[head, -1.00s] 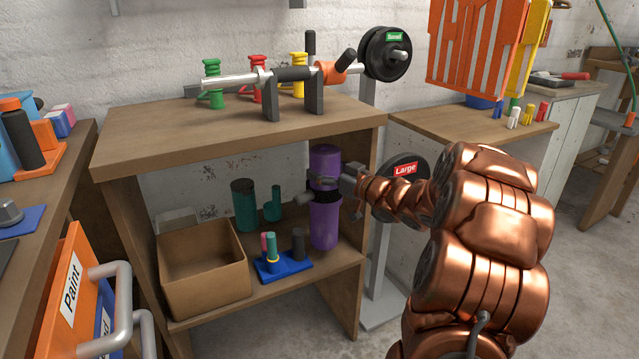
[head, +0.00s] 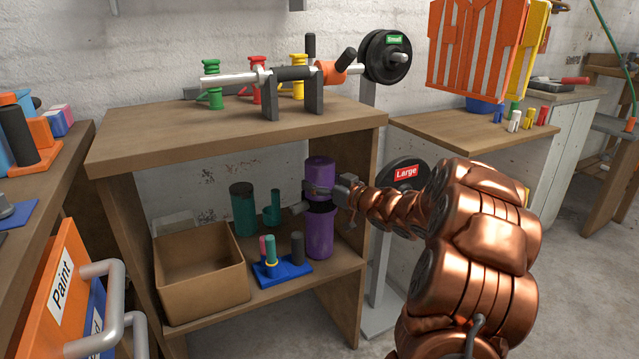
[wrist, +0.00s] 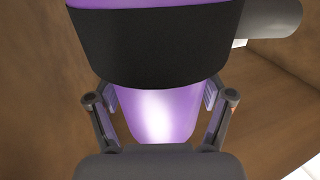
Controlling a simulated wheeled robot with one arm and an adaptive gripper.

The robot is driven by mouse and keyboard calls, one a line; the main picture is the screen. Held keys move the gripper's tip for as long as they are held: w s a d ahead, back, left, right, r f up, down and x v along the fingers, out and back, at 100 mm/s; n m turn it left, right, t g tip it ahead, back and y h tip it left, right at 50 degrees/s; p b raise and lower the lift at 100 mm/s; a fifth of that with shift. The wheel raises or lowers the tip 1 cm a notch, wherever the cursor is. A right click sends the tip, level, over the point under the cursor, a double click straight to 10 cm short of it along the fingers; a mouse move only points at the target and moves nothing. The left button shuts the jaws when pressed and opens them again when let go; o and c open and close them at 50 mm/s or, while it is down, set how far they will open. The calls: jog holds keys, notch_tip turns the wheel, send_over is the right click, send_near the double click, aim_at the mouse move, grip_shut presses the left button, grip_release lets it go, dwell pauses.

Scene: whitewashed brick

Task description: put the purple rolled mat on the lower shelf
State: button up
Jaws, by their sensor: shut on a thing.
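The purple rolled mat (head: 320,232) stands upright at the right end of the lower shelf (head: 336,264), with a black band around its middle. Its bottom appears to be at the shelf board; whether it touches cannot be told for certain. My gripper (head: 322,192) reaches in from the right and is shut on the mat. In the wrist view the purple mat (wrist: 158,115) lies between the two fingers, with the black band close to the camera.
On the lower shelf stand an open cardboard box (head: 203,292), a dark green cylinder (head: 243,210), a smaller green item (head: 272,210) and a blue peg base (head: 283,271). The right side panel (head: 364,190) is close to my gripper. The tabletop (head: 220,132) is above.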

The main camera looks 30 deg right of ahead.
jog(key=shift+f, duration=0.1)
jog(key=o, duration=1.7)
jog(key=shift+s+d, duration=0.1)
jog(key=shift+s, duration=0.1)
jog(key=shift+p+v, duration=1.2)
jog(key=shift+v, duration=2.3)
